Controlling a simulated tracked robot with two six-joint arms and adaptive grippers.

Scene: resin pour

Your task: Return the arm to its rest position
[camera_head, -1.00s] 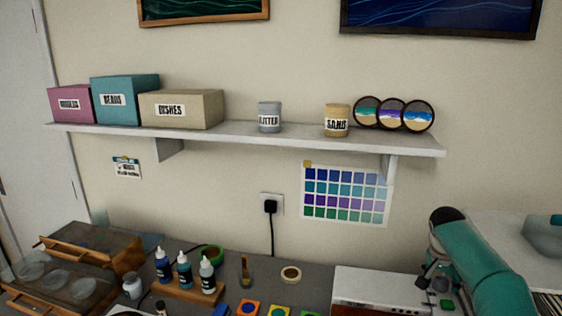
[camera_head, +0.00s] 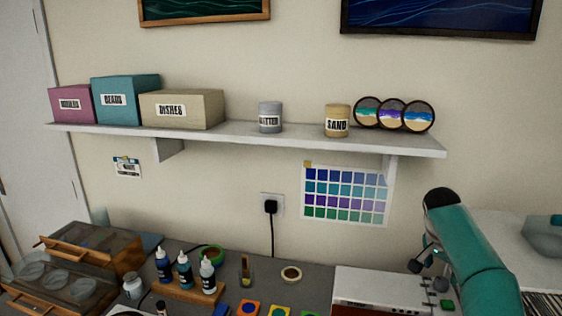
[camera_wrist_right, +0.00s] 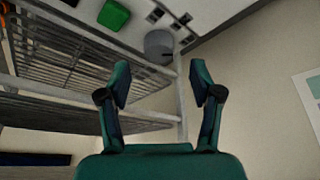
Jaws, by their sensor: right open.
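My right arm, teal with a black joint, comes in at the lower right of the head view. My right gripper (camera_head: 428,262) shows there only in part, above the right end of the bench, beside a white box-like unit. In the right wrist view the gripper (camera_wrist_right: 161,85) has its two teal fingers spread apart with nothing between them. Beyond the fingers are a pale wall and a metal rack. My left gripper does not show in the head view.
A white box-like unit (camera_head: 376,289) stands below the right gripper. A wire rack (camera_wrist_right: 75,65) is left of the fingers in the wrist view. A shelf (camera_head: 250,133) spans the wall above. Dropper bottles in a wooden holder (camera_head: 193,291) stand on the bench (camera_head: 318,276).

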